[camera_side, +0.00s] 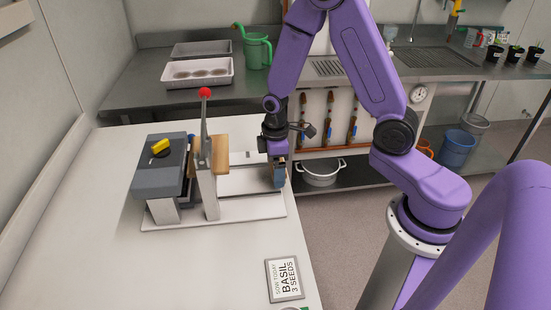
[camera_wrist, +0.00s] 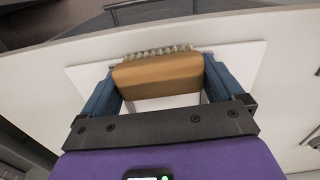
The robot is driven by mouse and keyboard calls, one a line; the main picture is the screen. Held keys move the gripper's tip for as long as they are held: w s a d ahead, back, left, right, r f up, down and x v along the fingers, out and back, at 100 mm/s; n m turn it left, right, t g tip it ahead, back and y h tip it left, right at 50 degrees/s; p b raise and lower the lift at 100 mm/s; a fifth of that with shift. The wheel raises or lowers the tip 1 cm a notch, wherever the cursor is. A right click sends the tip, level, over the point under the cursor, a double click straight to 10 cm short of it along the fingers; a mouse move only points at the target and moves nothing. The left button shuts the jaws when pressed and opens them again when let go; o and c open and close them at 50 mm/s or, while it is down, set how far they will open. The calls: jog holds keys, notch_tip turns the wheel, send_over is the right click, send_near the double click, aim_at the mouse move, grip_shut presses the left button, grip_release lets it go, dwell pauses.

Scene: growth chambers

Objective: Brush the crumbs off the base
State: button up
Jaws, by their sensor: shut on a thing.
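My gripper (camera_side: 278,176) is shut on a wooden brush (camera_wrist: 158,76), which spans the space between the blue fingers in the wrist view. The brush's pale bristles (camera_wrist: 155,51) face away from the wrist. In the side view the gripper points down at the right end of the white base (camera_side: 250,207), and the fingers mostly hide the brush. The base also shows behind the brush in the wrist view (camera_wrist: 238,60). I cannot tell whether the bristles touch it. No crumbs can be made out in either view.
A grey press body (camera_side: 160,178) with a yellow knob, a wooden block (camera_side: 220,160) and an upright red-knobbed lever (camera_side: 204,125) stand on the base's left part. A label card (camera_side: 285,280) lies at the table's front. The table between is clear.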

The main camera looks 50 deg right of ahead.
aim_at(251, 181)
jog(key=shift+w+a+f, duration=0.35)
jog(key=shift+w+a, duration=0.05)
jog(key=shift+w, duration=0.05)
jog(key=shift+w+a, duration=1.95)
jog(key=shift+a, duration=0.1)
jog(key=shift+s+d, duration=2.3)
jog(key=shift+d, duration=0.05)
jog(key=shift+s+d+r, duration=0.1)
jog(key=shift+d, duration=0.05)
jog(key=shift+r, duration=3.75)
jog(key=shift+f, duration=0.2)
